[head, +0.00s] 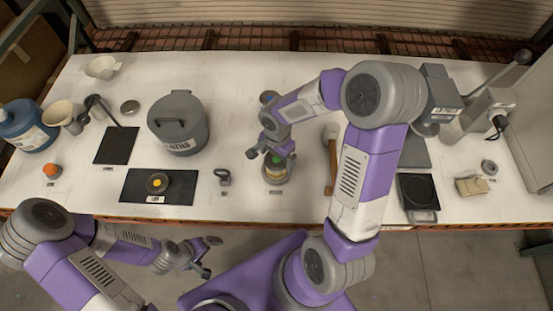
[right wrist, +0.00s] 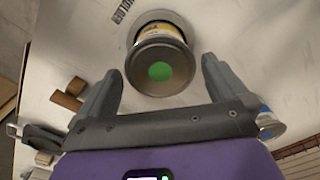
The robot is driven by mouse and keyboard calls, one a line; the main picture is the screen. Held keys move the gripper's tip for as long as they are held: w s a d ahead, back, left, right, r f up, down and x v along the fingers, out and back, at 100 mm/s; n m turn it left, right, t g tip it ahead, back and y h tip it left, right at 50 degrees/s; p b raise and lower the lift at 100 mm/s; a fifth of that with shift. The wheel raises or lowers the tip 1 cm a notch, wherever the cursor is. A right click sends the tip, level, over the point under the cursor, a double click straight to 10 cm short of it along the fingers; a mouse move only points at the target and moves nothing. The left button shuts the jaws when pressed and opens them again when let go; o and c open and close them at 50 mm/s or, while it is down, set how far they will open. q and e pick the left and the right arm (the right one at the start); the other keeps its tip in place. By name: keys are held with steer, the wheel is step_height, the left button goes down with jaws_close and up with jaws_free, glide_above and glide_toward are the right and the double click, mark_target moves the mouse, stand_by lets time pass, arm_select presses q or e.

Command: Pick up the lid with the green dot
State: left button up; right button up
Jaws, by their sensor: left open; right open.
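The lid with the green dot (right wrist: 150,56) sits on top of a can (right wrist: 157,28) with a yellow and white label. In the head view the green-dot lid (head: 276,160) is near the table's middle, partly hidden by my right gripper (head: 272,150). In the right wrist view my right gripper (right wrist: 162,72) is open, with its fingers at either side of the lid's near edge and no visible contact. My left gripper (head: 205,257) is open and empty, off the table's front edge.
A grey pot (head: 180,132) stands left, a wooden-handled mallet (head: 332,165) right.

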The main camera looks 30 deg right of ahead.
steer(key=c, duration=0.9)
steer(key=shift+o, duration=0.2)
